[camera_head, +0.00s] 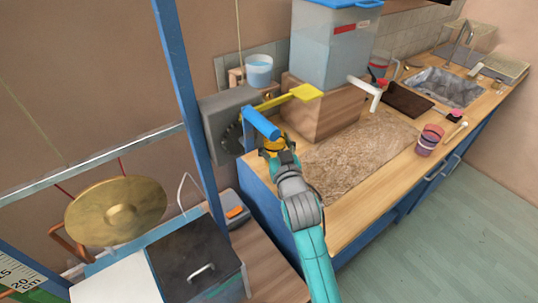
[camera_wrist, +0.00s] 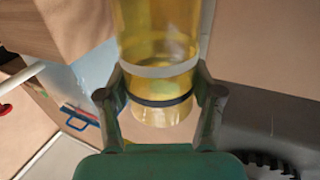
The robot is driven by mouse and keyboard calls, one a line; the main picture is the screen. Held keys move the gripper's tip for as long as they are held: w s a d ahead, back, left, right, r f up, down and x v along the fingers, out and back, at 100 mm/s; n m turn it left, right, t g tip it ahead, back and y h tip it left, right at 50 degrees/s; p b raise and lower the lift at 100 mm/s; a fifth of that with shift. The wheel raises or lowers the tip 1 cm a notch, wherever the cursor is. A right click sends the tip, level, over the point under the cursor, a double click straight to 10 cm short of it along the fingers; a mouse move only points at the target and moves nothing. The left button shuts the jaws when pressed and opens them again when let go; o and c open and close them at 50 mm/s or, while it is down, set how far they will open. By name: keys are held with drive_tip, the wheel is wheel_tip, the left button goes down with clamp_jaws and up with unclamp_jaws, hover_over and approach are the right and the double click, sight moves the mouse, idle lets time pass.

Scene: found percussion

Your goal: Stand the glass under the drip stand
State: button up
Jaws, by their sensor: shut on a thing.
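My gripper (camera_head: 281,156) is shut on a yellow see-through glass (camera_head: 270,145), left of the counter's stone-like slab. In the wrist view the fingers of my gripper (camera_wrist: 160,85) press on both sides of the glass (camera_wrist: 160,40), which has a pale band and a dark band. A blue cylinder on the yellow lever partly hides the glass in the head view. What seems to be the drip stand is a clear water tank (camera_head: 332,45) on a wooden block (camera_head: 322,112), with a white spout (camera_head: 366,93) pointing out to the right. The glass is apart from the spout.
A grey box with a toothed wheel (camera_head: 228,122) carries the yellow lever (camera_head: 287,98) and blue cylinder (camera_head: 261,123) close to my gripper. The slab (camera_head: 360,160) is clear. A blue post (camera_head: 185,90) rises at left.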

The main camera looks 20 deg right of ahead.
drive_tip(key=shift+w+a+f, duration=0.1)
drive_tip(key=shift+w+a, duration=0.1)
drive_tip(key=shift+w, duration=0.4)
drive_tip(key=shift+w+a+f, duration=0.1)
drive_tip(key=shift+w+a, duration=0.1)
drive_tip(key=shift+w, duration=0.35)
drive_tip(key=shift+s+f, duration=0.1)
drive_tip(key=shift+f, duration=2.85)
drive_tip(key=shift+w+f, duration=0.2)
drive_tip(key=shift+f, duration=0.15)
drive_tip(key=shift+f, duration=0.1)
drive_tip(key=o, duration=1.4)
drive_tip(key=shift+o, duration=0.2)
